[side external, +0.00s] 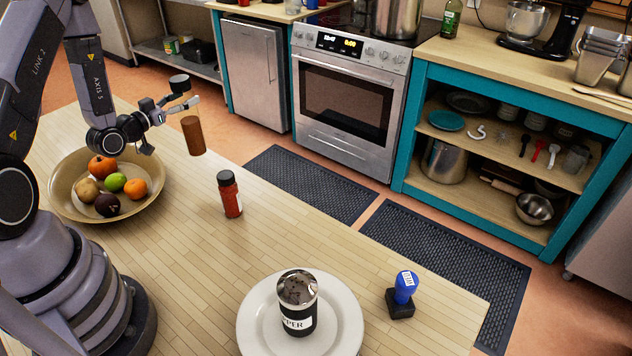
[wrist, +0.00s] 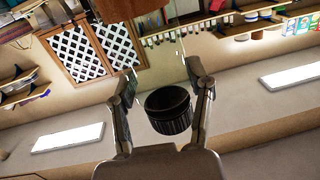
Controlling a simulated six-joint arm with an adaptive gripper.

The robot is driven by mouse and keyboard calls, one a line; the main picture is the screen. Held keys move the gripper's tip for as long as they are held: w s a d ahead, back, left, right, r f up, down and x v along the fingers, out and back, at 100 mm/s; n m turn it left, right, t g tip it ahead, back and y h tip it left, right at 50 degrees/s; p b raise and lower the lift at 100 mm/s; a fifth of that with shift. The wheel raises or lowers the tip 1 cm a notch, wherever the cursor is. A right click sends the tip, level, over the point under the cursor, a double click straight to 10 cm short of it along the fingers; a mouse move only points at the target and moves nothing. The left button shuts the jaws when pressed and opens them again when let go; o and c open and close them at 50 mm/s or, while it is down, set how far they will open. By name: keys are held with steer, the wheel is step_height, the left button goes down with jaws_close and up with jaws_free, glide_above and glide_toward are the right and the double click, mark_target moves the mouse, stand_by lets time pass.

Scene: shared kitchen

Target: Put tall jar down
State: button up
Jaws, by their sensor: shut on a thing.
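The tall jar (side external: 193,135) is clear glass with a dark lid and brown contents low inside. My gripper (side external: 180,107) is shut around its upper part, below the lid. The jar appears raised, slightly tilted, near the table's far edge; its exact height above the wood is hard to tell. In the wrist view my gripper (wrist: 160,82) has a finger on each side of the jar, whose ribbed dark lid (wrist: 168,112) faces the camera. The wooden table (side external: 165,250) lies below.
A fruit bowl (side external: 62,207) is left of the jar. A red-filled spice jar (side external: 229,195) stands to its right. Bare wood lies between bowl and plate.

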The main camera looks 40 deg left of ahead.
steer(key=shift+w+d+r+h, duration=0.2)
steer(key=shift+d+r+h, duration=0.1)
steer(key=shift+r, duration=0.2)
steer(key=shift+w+d+r+h, duration=0.15)
steer(key=shift+d+r+h, duration=0.1)
steer(key=shift+r, duration=0.2)
steer(key=w+d+m+g+h, duration=0.2)
steer(key=d+m+h, duration=0.3)
steer(key=d, duration=0.5)
steer(key=w+d+m+g+h, duration=0.2)
steer(key=w+d+m+h, duration=0.1)
steer(key=d+h, duration=0.55)
steer(key=s+d+f+m+g+h, duration=0.15)
steer(key=d+m+g, duration=0.25)
steer(key=d, duration=0.5)
steer(key=s+d+m+g+h, duration=0.3)
steer(key=d+m+g, duration=0.15)
steer(key=d, duration=0.35)
step_height(320, 180, down, 8)
steer(key=s+d+g, duration=0.1)
steer(key=shift+d+g, duration=0.1)
steer(key=shift+g, duration=0.15)
steer(key=o, duration=1.2)
steer(key=shift+f, duration=0.15)
steer(key=shift+o, duration=0.2)
